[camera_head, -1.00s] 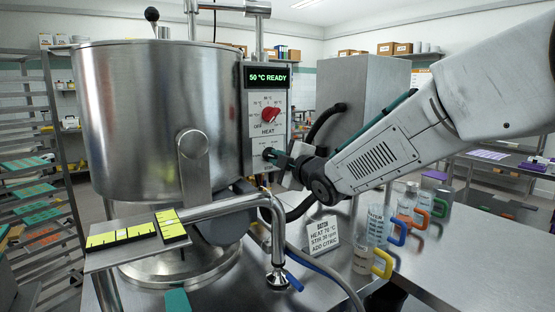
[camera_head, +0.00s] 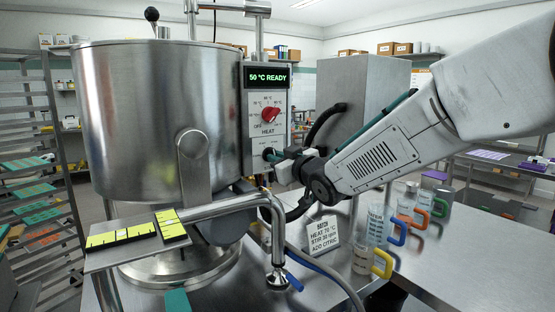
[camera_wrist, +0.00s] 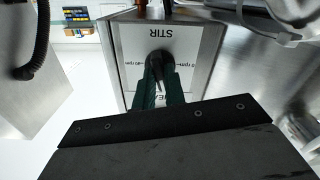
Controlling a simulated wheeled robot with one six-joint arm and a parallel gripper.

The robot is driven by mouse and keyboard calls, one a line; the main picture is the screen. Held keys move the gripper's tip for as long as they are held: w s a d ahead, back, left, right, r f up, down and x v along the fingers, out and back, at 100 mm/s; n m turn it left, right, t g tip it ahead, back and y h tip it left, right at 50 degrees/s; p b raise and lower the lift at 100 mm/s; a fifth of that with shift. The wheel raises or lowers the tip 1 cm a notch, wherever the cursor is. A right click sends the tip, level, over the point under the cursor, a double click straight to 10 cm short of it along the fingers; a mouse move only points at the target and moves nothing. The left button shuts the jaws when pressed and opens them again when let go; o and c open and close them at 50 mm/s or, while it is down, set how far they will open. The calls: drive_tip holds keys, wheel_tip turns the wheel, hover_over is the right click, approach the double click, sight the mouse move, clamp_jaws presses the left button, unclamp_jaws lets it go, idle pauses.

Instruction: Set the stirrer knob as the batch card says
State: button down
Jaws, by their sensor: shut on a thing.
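The stirrer knob (camera_wrist: 160,62) is black and sits on a pale plate marked STIR (camera_wrist: 190,50), seen upside down in the wrist view. My gripper (camera_wrist: 160,85) has its two dark green fingers closed on the knob's sides. In the head view my gripper (camera_head: 276,156) is at the lower part of the control panel, hiding the knob. The rpm marks are partly covered, and I cannot tell which mark the knob points to.
The red heat knob (camera_head: 271,115) is just above, under a display (camera_head: 268,78) reading 50 °C READY. The large steel kettle (camera_head: 150,120) stands left of the panel. Several jugs with coloured handles (camera_head: 382,262) stand right of the card. A bent pipe (camera_head: 235,203) runs below.

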drive_tip(key=shift+f+m, duration=0.2)
drive_tip(key=shift+m, duration=10.2)
drive_tip(key=c, duration=1.5)
unclamp_jaws()
drive_tip(key=shift+o, duration=0.2)
drive_tip(key=shift+r, duration=0.1)
drive_tip(key=v, duration=0.8)
